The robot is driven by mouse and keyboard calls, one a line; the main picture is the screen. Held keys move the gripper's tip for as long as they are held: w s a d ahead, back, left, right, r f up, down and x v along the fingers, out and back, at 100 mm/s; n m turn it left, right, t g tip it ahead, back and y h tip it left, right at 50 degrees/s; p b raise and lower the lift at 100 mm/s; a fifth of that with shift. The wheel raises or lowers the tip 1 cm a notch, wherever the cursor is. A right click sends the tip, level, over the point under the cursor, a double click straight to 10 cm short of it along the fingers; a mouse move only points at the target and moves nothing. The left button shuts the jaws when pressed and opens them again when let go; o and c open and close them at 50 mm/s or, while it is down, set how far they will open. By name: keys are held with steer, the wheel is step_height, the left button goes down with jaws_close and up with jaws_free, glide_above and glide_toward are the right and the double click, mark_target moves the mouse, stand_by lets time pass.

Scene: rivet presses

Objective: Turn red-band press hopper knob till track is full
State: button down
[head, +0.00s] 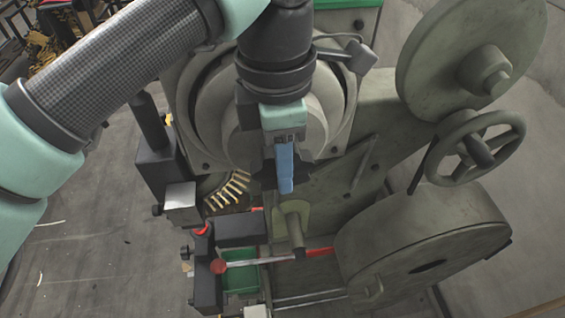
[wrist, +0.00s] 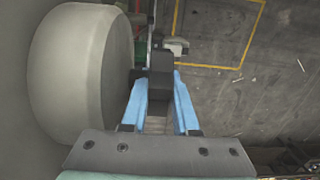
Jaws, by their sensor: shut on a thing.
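The press's round grey hopper (head: 208,112) stands upright behind my gripper in the head view. My gripper (head: 286,180) points down in front of it, its blue fingers closed on a black lobed knob (head: 264,178). In the wrist view my gripper (wrist: 159,88) has the dark knob (wrist: 160,72) between its two blue fingers.
A grey handwheel (head: 479,150) and large wheels stand at right. A grey drum (wrist: 82,75) fills the wrist view's left. Bare floor (head: 90,240) lies left.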

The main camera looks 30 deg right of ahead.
steer(key=h+b, duration=0.1)
steer(key=b, duration=0.1)
steer(key=g+h+b, duration=0.1)
steer(key=h+b, duration=0.1)
steer(key=b, duration=0.1)
steer(key=shift+w+a+f, duration=0.1)
steer(key=shift+a+f, duration=0.1)
steer(key=shift+f, duration=0.2)
steer(key=g+h+b, duration=0.1)
steer(key=h+b, duration=0.3)
steer(key=b, duration=0.3)
steer(key=shift+h, duration=0.4)
steer(key=g+h+b, duration=0.1)
steer(key=h+b, duration=0.3)
steer(key=b, duration=0.1)
steer(key=shift+a+f+b, duration=0.1)
steer(key=shift+b, duration=0.3)
steer(key=shift+g+h+b, duration=0.4)
steer(key=shift+h+b, duration=0.4)
steer(key=shift+b, duration=0.4)
steer(key=shift+r, duration=0.2)
steer(key=shift+r, duration=0.15)
steer(key=c, duration=0.9)
jaws_free()
steer(key=shift+c, duration=0.2)
